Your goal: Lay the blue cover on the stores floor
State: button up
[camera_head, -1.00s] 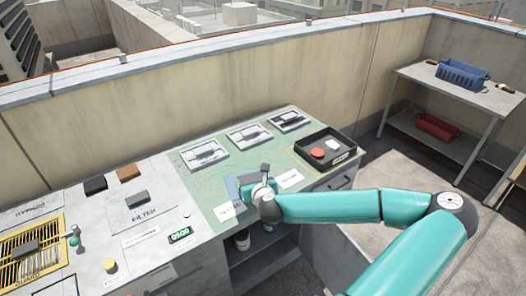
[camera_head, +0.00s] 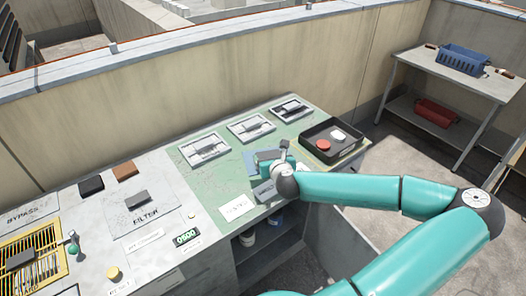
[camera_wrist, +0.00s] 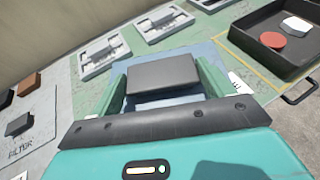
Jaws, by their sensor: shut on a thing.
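The blue cover (camera_head: 250,163) is a flat blue plate with a dark grey block-shaped handle (camera_wrist: 163,73) on top. My gripper (camera_head: 272,160) is shut on that handle, with a teal finger on each side in the wrist view. The plate shows under and behind the handle, over the green worktop. I cannot tell the gap beneath it. An open compartment (camera_head: 265,252) lies under the counter, with jars standing inside it. Its floor is partly in shadow, and no label that I can read names it as the stores.
A black tray (camera_head: 345,152) with a red disc and a white piece stands right of my gripper. Several white framed plates (camera_head: 204,149) line the back of the worktop. The FILTER plate (camera_head: 145,215) lies left. A side table (camera_head: 455,75) stands at right.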

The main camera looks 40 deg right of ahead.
aim_at(264, 149)
jog(key=x, duration=0.8)
jog(key=shift+a+f, duration=0.2)
jog(key=w+f, duration=0.1)
jog(key=w+d+f, duration=0.1)
jog(key=f, duration=0.1)
jog(key=w+d+f, duration=0.1)
jog(key=f, duration=0.1)
jog(key=shift+w, duration=0.4)
jog(key=shift+w+d+f, duration=0.1)
jog(key=shift+w+f, duration=0.3)
jog(key=shift+f, duration=1.6)
jog(key=shift+f, duration=0.15)
jog(key=o, duration=1.1)
